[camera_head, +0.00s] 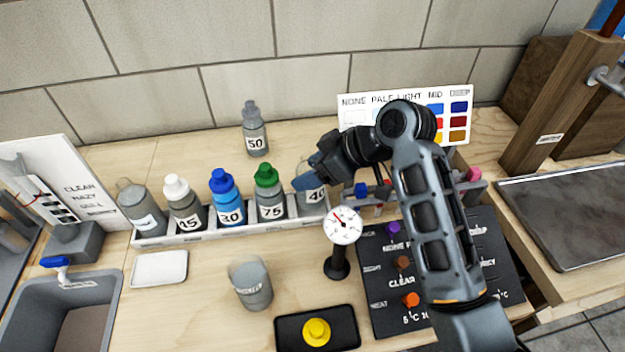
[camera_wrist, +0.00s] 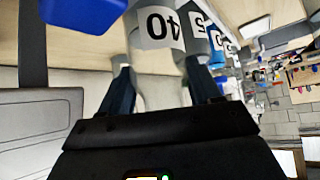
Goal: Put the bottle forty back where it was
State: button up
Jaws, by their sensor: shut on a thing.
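The grey bottle labelled 40 (camera_head: 314,198) is upright at the right end of the white rack (camera_head: 205,236), beside the green-capped 75 bottle (camera_head: 270,195). Whether its base rests in the rack I cannot tell. My gripper (camera_head: 306,180) reaches in from the right and is shut on the upper part of this bottle, hiding its top. In the wrist view, the bottle's 40 label (camera_wrist: 160,27) appears upside down, and its pale narrower part lies between my two fingers (camera_wrist: 163,90).
The rack also holds a blue-capped 30 bottle (camera_head: 227,197), a white-capped bottle (camera_head: 184,204) and a grey bottle (camera_head: 141,208). Bottle 50 (camera_head: 254,130) stands behind. A dial gauge (camera_head: 342,226), grey cup (camera_head: 251,284) and yellow button (camera_head: 316,331) are in front.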

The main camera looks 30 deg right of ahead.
jog(key=shift+f, duration=1.6)
jog(key=o, duration=1.2)
jog(key=shift+o, duration=0.2)
jog(key=v, duration=1.2)
